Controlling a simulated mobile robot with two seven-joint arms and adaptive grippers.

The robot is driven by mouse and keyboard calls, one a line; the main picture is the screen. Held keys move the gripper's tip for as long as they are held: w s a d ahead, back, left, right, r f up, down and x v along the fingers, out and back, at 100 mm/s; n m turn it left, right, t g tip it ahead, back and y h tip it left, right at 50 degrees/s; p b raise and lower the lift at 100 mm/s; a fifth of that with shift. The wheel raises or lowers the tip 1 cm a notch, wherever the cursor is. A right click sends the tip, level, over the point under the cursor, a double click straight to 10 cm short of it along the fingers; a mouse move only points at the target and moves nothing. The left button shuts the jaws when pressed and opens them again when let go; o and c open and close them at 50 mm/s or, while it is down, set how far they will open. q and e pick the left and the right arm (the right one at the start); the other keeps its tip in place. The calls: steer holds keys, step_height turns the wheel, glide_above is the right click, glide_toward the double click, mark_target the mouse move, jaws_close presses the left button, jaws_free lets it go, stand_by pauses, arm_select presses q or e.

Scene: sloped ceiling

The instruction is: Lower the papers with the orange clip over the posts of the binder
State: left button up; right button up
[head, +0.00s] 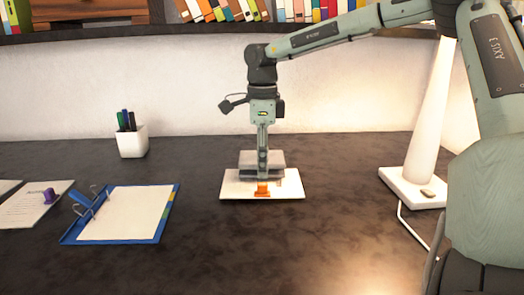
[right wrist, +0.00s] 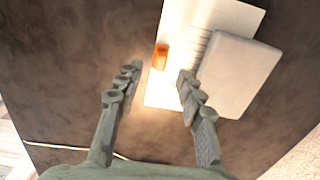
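The white papers (head: 232,186) lie on the dark desk near the centre, with the orange clip (head: 262,189) on their near edge. In the right wrist view the clip (right wrist: 161,56) lies ahead of the fingers, and the papers (right wrist: 178,92) lie beyond them. My right gripper (head: 262,178) points down over the papers; the wrist view shows it open and empty (right wrist: 158,78). Its height above the clip is hard to tell. The blue binder (head: 166,212) lies open to the left, with white sheets inside and its metal posts (head: 93,203) at its left side. My left gripper is not visible.
A grey block (head: 246,158) overlaps the papers in both views. Other papers with a purple clip (head: 48,195) lie at far left. A white pen cup (head: 132,141) stands at the back. A white lamp (head: 428,125) stands right. The desk between binder and papers is clear.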

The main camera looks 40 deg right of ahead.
mark_target(262, 183)
step_height(262, 183, down, 5)
steer(key=shift+r, duration=0.1)
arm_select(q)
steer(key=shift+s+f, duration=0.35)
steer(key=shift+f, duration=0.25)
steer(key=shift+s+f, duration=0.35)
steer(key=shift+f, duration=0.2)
arm_select(e)
steer(key=shift+f, duration=0.35)
steer(key=shift+c, duration=0.6)
steer(key=c, duration=0.7)
jaws_close()
steer(key=shift+s+a, duration=0.75)
steer(key=shift+s, duration=0.05)
steer(key=shift+s+a+b, duration=0.95)
steer(key=shift+s+a, duration=1.15)
steer(key=shift+s, duration=0.15)
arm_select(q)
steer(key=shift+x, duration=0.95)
